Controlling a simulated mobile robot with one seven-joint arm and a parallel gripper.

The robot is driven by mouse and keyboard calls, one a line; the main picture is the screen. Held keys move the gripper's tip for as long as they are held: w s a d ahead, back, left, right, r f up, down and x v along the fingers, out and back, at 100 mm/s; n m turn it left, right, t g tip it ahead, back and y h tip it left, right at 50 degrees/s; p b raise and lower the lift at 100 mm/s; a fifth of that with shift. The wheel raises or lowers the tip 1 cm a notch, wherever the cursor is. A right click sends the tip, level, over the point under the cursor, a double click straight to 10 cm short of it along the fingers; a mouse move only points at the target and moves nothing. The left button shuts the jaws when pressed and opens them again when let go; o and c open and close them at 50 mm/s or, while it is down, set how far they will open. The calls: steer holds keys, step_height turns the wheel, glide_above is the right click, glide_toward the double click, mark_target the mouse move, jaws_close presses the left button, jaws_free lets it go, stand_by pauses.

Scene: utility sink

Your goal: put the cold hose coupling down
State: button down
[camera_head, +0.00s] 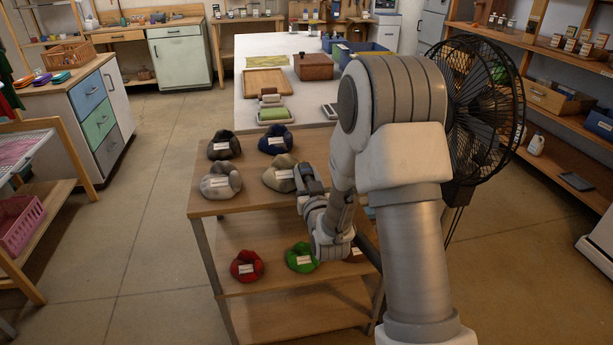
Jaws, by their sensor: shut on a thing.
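I see nothing that I can make out as a hose coupling. My gripper (300,182) is over the top of a wooden stand (248,203), at the right edge of a tan rounded soft item (279,181) with a white label. The jaws are shut and the tan item is the only thing seen at them; my wrist hides the contact. I cannot tell if the item is lifted. A grey item (221,184), a dark grey one (223,147) and a dark blue one (275,141), all labelled, lie on the same top.
A red item (246,267) and a green item (301,257) lie on the lower shelf. A white table (259,62) with a wooden tray (268,83) and boxes stands behind. A black fan (487,110) stands right of my arm. The floor at left is clear.

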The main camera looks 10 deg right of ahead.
steer(key=shift+f+b, duration=0.3)
steer(key=shift+b, duration=0.1)
steer(key=shift+f+b, duration=0.25)
steer(key=shift+b, duration=0.15)
steer(key=c, duration=0.5)
jaws_free()
steer(key=shift+r, duration=0.1)
steer(key=shift+r+p, duration=0.75)
steer(key=shift+p, duration=0.4)
steer(key=s+p, duration=0.3)
steer(key=s, duration=0.6)
steer(key=shift+s, duration=0.15)
